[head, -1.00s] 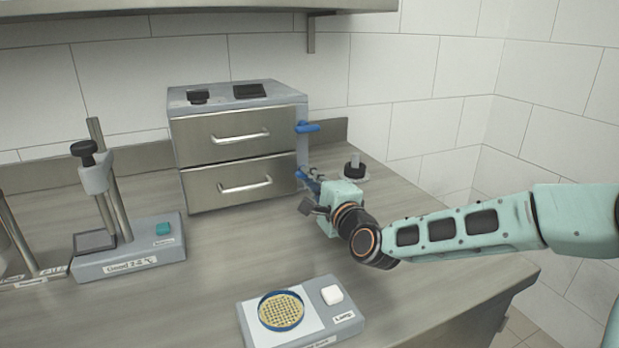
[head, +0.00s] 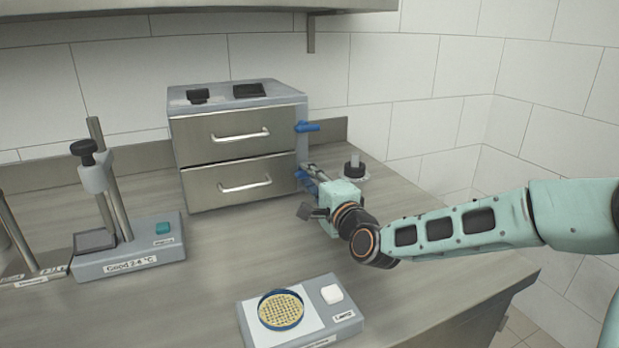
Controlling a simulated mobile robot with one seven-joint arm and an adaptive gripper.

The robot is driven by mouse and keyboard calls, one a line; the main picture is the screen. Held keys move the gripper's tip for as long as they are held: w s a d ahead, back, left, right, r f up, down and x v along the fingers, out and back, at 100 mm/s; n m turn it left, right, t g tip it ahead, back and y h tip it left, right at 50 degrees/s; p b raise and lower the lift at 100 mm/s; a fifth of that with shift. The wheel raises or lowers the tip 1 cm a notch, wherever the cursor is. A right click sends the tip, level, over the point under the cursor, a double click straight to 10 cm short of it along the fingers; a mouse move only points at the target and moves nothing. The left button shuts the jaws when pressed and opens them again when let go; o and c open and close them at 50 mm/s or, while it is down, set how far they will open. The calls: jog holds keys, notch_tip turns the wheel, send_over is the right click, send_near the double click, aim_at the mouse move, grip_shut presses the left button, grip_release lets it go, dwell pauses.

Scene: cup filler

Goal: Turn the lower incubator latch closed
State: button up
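The incubator is a grey metal box with two drawer fronts, an upper one (head: 238,134) and a lower one (head: 238,182), both flush with the box. The upper blue latch (head: 309,127) sticks out sideways from its right edge. The lower blue latch (head: 304,181) sits at the right edge of the lower drawer and slants downward to the right. My gripper (head: 312,171) is at this lower latch, its fingers beside or over it. The fingers hide part of the latch, and I cannot tell whether they touch or grip it.
A grey stand (head: 130,257) is at the left. A small black-and-metal piece (head: 354,166) stands behind my gripper. The counter between incubator and lamp base is clear.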

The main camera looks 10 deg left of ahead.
dwell(0.3)
jog(key=v, duration=1.2)
dwell(0.3)
